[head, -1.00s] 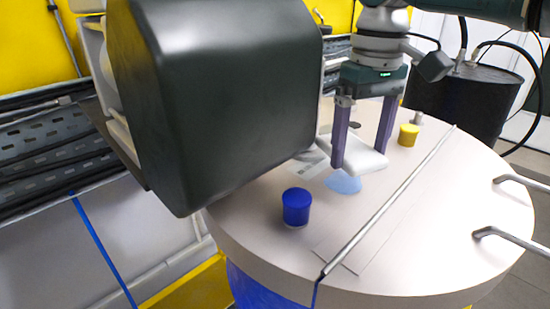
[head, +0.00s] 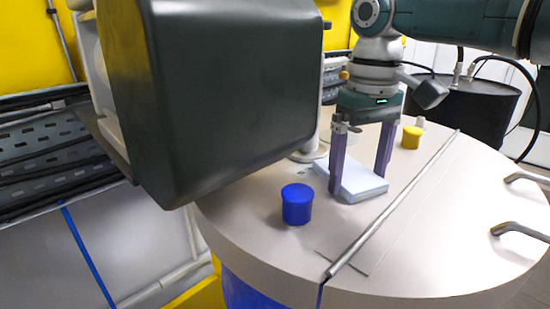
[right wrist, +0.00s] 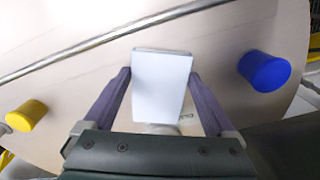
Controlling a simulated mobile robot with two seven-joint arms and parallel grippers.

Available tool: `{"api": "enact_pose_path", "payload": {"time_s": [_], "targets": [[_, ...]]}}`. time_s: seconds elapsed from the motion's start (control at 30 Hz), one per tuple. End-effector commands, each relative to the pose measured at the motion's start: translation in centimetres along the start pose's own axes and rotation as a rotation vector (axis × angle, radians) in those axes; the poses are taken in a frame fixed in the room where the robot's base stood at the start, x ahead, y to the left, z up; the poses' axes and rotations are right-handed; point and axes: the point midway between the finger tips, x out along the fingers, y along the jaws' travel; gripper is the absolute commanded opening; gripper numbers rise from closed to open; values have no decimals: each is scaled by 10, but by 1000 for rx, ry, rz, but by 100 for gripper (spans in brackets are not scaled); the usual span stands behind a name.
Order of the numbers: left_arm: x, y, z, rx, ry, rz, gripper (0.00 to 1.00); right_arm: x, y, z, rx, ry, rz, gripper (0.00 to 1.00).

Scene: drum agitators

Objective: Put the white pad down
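The white pad (head: 366,191) is a flat, pale rectangular block at the middle of the round beige drum top (head: 450,230). It lies low and level and appears to touch the surface, though the contact underneath is hidden. My right gripper (head: 358,184) points straight down with its two purple fingers on opposite sides of the pad. In the right wrist view the pad (right wrist: 162,88) sits between the fingertips, which appear to touch its side edges. The light-blue patch on the drum top is hidden now. My left gripper is not in view.
A blue cap (head: 297,204) stands left of the pad, and a yellow cap (head: 411,137) stands behind it to the right. A metal rod (head: 395,205) crosses the top in front. A large dark box (head: 225,90) blocks the left. A black drum (head: 465,110) stands behind.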

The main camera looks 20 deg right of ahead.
Motion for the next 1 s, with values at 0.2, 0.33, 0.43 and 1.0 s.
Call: {"api": "enact_pose_path", "payload": {"time_s": [0.2,0.33,0.43,1.0], "targets": [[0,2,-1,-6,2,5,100,0,0,0,0,0,0,100],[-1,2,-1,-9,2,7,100,-3,0,0,-1,0,0,100],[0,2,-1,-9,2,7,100,-12,-1,-1,-2,3,-2,100],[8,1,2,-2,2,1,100,-118,-1,-1,-1,2,-1,100]]}}
